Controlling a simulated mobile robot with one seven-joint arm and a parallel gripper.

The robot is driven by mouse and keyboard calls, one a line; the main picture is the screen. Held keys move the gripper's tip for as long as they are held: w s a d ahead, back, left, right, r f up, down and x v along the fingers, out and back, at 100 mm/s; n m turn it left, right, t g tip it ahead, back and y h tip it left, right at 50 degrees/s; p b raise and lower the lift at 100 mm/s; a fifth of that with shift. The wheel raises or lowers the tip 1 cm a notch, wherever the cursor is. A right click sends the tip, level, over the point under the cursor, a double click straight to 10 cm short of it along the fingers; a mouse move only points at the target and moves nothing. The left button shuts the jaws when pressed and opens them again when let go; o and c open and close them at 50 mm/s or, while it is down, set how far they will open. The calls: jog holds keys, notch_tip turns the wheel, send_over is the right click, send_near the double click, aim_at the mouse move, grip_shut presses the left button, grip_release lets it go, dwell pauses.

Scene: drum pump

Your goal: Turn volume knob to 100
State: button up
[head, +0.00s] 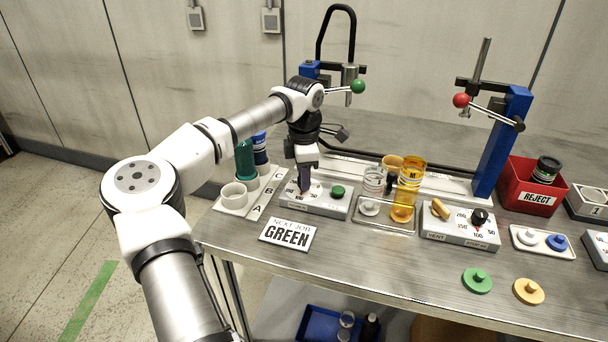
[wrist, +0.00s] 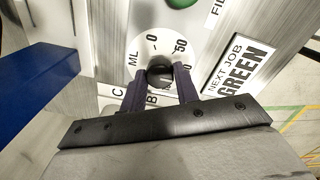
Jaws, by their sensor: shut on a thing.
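The volume knob (wrist: 160,75) is a small round black knob on a white dial (wrist: 152,42) marked ML. The dial is on the grey control box (head: 322,206) at the left of the bench, which also has a green button (head: 338,191). My gripper (head: 304,187) points down over this dial, with its dark fingers on both sides of the knob, shut on it. The knob's pointer is hard to make out.
A NEXT JOB GREEN sign (head: 288,234) lies in front of the box. A white rack (head: 234,207) with cups stands left. A tray (head: 372,218) with glass containers and a second knob box (head: 462,228) stand right. A blue post (head: 505,140) rises behind.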

jog(key=o, duration=1)
jog(key=shift+c, duration=0.2)
notch_tip(320, 180, up, 14)
jog(key=b, duration=0.1)
jog(key=shift+s, duration=0.2)
